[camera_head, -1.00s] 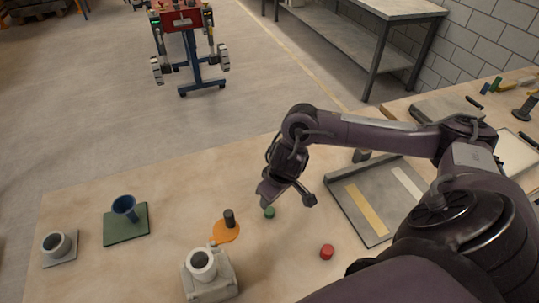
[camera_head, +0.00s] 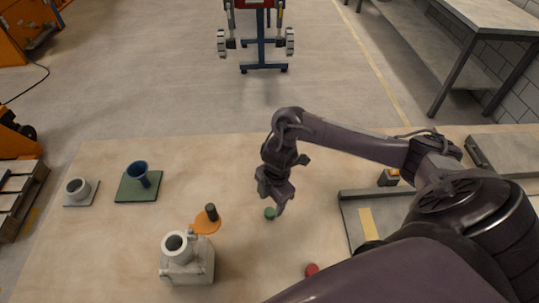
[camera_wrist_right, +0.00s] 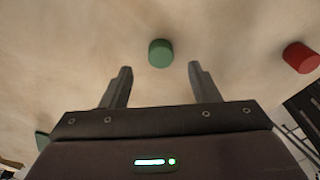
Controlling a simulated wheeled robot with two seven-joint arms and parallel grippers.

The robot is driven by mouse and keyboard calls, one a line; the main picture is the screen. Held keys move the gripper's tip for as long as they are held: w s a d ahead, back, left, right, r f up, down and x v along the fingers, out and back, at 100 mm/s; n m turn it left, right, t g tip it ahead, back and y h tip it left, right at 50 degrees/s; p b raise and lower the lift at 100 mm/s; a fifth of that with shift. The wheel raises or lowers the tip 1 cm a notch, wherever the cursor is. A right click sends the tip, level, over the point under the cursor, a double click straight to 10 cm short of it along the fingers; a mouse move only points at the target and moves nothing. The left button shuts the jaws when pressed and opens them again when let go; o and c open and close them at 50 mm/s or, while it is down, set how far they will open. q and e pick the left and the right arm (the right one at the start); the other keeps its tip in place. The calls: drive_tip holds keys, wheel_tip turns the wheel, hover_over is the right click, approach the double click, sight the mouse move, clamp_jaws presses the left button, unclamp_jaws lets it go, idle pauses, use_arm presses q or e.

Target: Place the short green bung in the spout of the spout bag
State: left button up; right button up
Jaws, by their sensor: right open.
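The short green bung (camera_head: 269,213) stands on the wooden table, just below my right gripper (camera_head: 273,200). In the right wrist view the green bung (camera_wrist_right: 160,53) lies ahead of and between the two open fingertips (camera_wrist_right: 160,70), with nothing held. My left gripper is not in view.
A dark bung (camera_head: 211,212) stands on an orange disc (camera_head: 207,225) beside the spout bag. A red bung (camera_head: 312,270) is near my right arm. A grey tray (camera_head: 350,222) is at right.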

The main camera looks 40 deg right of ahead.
sight(270, 211)
wheel_tip(270, 211, down, 4)
drive_tip(key=shift+a+r+p, duration=0.1)
drive_tip(key=shift+a+p, duration=0.05)
drive_tip(key=shift+p, duration=0.35)
drive_tip(key=shift+s+f, duration=0.1)
drive_tip(key=shift+f, duration=0.45)
drive_tip(key=c, duration=1.1)
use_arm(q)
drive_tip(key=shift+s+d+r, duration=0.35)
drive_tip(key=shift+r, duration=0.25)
use_arm(e)
drive_tip(key=shift+r, duration=0.1)
